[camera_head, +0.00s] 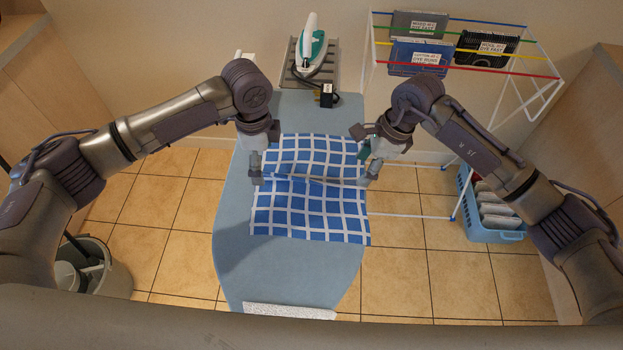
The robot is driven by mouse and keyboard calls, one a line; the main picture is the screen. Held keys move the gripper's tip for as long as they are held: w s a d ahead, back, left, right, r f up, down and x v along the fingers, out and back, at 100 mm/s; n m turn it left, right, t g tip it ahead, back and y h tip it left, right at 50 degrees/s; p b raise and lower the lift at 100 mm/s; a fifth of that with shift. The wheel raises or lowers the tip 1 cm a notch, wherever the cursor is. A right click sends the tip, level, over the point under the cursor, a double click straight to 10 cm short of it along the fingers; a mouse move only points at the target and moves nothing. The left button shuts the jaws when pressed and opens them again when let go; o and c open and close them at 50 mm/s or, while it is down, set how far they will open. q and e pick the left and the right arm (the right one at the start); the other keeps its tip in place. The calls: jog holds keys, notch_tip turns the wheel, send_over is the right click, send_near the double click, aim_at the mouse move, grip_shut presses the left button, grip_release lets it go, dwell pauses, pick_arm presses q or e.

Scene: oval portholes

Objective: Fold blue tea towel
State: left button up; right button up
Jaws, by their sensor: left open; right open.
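The blue tea towel (310,211) with white grid lines lies on the ironing board (233,255). A raised crease or fold runs across its middle from left to right. My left gripper (257,170) is open at the towel's left edge, beside the crease. My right gripper (368,172) is open at the towel's right edge, near the same height. No cloth can be seen held in either gripper. Whether the fingertips touch the towel cannot be told.
An iron (311,47) stands on a rack at the board's far end. A blue basket (490,213) sits on the tiled floor at right, a grey bucket (112,275) at left.

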notch_tip(320, 180, up, 6)
jog(key=p, duration=0.5)
jog(key=shift+f, duration=0.15)
